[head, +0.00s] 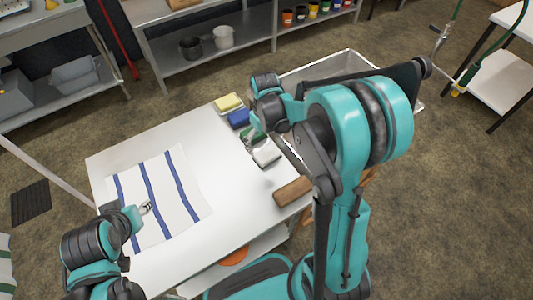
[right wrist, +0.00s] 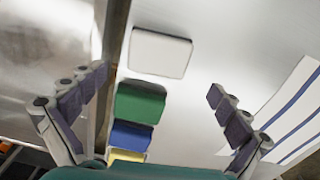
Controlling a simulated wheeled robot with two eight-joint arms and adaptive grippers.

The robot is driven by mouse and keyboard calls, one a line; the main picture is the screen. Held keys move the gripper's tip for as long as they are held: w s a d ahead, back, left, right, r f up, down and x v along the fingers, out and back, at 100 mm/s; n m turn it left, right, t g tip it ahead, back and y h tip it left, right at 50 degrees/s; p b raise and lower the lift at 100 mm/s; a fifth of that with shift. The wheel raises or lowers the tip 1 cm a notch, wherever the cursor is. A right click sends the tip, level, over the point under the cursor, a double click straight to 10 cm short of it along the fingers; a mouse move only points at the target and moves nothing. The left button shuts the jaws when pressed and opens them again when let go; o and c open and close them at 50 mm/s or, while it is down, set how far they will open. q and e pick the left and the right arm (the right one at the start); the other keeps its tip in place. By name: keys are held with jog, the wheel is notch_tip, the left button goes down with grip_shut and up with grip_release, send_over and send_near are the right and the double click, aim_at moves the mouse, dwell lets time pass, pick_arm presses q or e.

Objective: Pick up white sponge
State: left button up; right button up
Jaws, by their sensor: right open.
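The white sponge (head: 267,154) lies flat on the white table, nearest end of a row of sponges. In the right wrist view the white sponge (right wrist: 160,52) shows whole, just beyond the fingertips. My right gripper (right wrist: 157,86) is open and empty, its fingers spread on either side of the row, with the green sponge (right wrist: 140,103) between them. In the head view my right gripper (head: 262,140) is partly hidden by its own arm and is close to the white sponge. My left gripper (head: 146,208) is over the striped towel; its opening is too small to tell.
The blue sponge (head: 239,118) and yellow sponge (head: 228,103) continue the row. A brown wooden block (head: 293,191) lies at the table's right edge. A metal basin (head: 345,62) stands behind my right arm. The blue-striped towel (head: 180,205) covers the table's left part.

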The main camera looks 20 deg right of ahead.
aim_at(266, 152)
notch_tip(266, 152, down, 2)
jog(key=shift+s+f+b, duration=0.1)
jog(key=shift+b, duration=0.3)
notch_tip(266, 152, down, 5)
jog(key=shift+d+r+b, duration=0.1)
jog(key=shift+d+b, duration=0.05)
jog(key=shift+b, duration=1.1)
jog(key=shift+r, duration=0.1)
jog(key=c, duration=1.1)
